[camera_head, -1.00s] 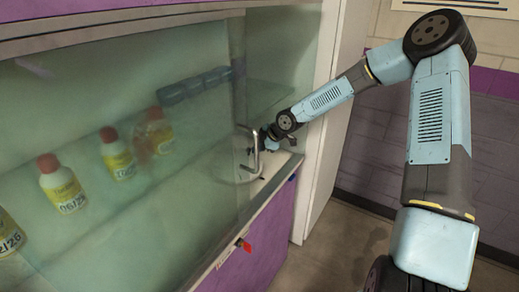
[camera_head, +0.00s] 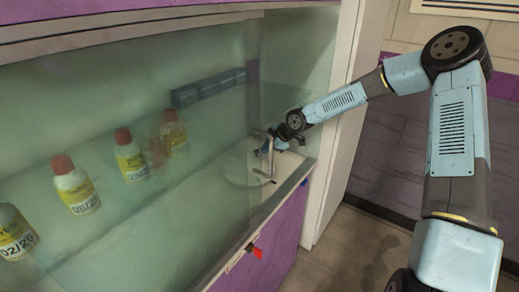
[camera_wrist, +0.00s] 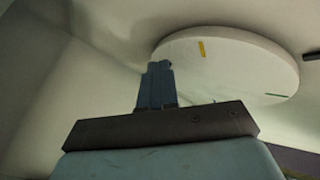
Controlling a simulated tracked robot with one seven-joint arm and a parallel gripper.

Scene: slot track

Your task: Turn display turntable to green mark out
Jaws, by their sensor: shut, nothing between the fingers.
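The display turntable (camera_wrist: 235,65) is a white round disc in the wrist view, with a yellow mark (camera_wrist: 202,48) near its upper left rim and a green mark (camera_wrist: 275,95) near its lower right rim. In the head view, a pale part of it (camera_head: 238,181) shows dimly through the glass. My gripper (camera_wrist: 157,68) is shut and empty, its fingers just left of the disc in the wrist view. I cannot tell whether they touch the rim.
Glass (camera_head: 130,70) covers the left of the case, with several red-capped bottles (camera_head: 76,186) behind it. The opening at the right is bounded by a white side panel (camera_head: 335,150). A red tag (camera_head: 257,253) hangs on the purple front below.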

